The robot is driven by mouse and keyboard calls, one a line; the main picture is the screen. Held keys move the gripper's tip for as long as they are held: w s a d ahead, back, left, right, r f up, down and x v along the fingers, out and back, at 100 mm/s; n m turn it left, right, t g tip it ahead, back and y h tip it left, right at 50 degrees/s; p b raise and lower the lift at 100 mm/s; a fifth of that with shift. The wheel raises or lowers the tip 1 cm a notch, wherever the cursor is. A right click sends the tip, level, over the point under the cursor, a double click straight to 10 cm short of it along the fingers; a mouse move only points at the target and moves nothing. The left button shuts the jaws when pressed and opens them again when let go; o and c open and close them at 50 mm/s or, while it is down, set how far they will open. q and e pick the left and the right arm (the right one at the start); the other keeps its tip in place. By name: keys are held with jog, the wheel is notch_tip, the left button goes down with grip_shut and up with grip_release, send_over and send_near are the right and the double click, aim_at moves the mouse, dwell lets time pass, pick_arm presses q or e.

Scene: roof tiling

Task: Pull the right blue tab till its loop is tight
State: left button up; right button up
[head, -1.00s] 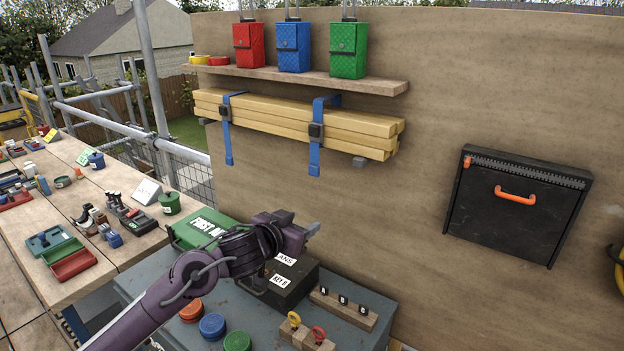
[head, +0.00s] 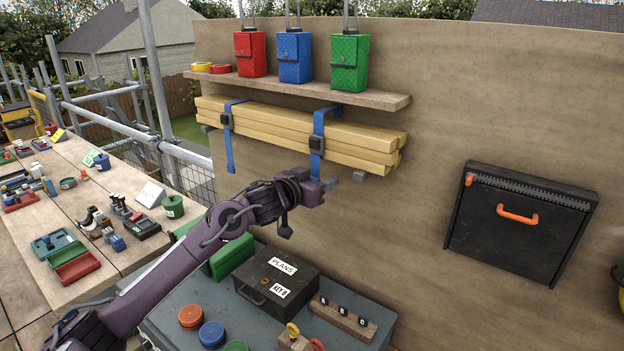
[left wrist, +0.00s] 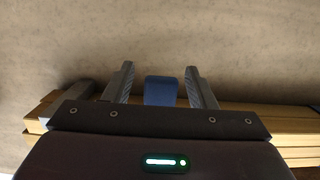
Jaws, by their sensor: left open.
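Two blue straps go around a stack of yellow timbers (head: 270,125) on the wall. The right strap (head: 319,122) stands up from the timbers at its top and runs through a dark buckle (head: 318,144). Its blue tab (head: 315,166) hangs below the buckle, with its lower end hidden behind my left gripper (head: 332,184). In the left wrist view the open fingers are on either side of the blue tab (left wrist: 160,91), with a gap on each side. The left strap (head: 229,150) hangs clear of the gripper. My right gripper is not in view.
A shelf (head: 300,87) with red, blue and green pouches is above the timbers. A black box (head: 277,279) sits on the grey bench below my left arm. A black wall case (head: 515,240) with an orange handle is at the right. The wall between is bare.

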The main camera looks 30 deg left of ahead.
pick_arm(q)
jog(key=c, duration=1)
jog(key=shift+f, duration=0.1)
jog(key=shift+c, duration=0.2)
jog(key=shift+f, duration=0.1)
notch_tip(320, 180, down, 5)
jog(key=b, duration=0.3)
jog(key=shift+f, duration=0.1)
jog(key=o, duration=1.5)
